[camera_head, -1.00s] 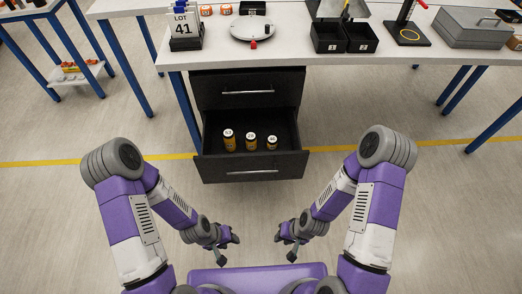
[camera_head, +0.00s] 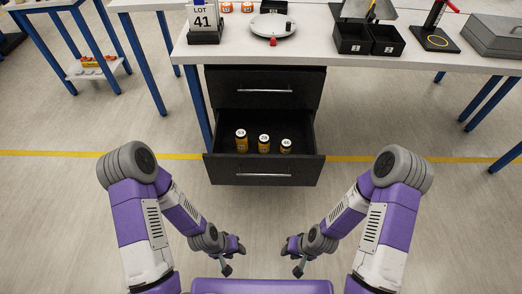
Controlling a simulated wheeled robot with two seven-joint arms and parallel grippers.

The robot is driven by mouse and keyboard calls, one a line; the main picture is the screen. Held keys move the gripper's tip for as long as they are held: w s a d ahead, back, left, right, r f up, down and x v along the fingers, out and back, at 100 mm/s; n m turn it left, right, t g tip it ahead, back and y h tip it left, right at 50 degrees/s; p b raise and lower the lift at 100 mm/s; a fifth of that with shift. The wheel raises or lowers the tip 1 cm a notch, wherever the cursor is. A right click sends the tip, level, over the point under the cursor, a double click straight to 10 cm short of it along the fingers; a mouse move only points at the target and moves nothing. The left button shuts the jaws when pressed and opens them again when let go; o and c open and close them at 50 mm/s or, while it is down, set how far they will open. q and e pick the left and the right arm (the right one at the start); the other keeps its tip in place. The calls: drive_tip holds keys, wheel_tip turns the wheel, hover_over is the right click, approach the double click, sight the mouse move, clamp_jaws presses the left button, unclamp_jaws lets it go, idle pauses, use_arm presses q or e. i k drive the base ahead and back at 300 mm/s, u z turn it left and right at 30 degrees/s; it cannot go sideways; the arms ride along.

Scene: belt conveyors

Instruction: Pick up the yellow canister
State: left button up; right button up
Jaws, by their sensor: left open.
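The left canister (camera_head: 242,144) is the tallest, the middle canister (camera_head: 264,147) is shorter, and the right canister (camera_head: 286,148) is the shortest. My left gripper (camera_head: 234,258) is open and empty, in front of the drawer and below it in the picture. My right gripper (camera_head: 292,260) is also in front of the drawer and holds nothing I can see; its jaw opening is unclear.
A white table (camera_head: 430,58) with blue legs stands over the cabinet, holding a LOT 41 sign (camera_head: 205,22), a round scale (camera_head: 273,25), black bins (camera_head: 368,38) and a grey case (camera_head: 495,35). The upper drawer (camera_head: 264,90) is shut. Floor between me and the drawer is clear.

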sight(240, 135)
drive_tip(key=z, duration=1.9)
drive_tip(key=k, duration=1.05)
drive_tip(key=u, duration=1.4)
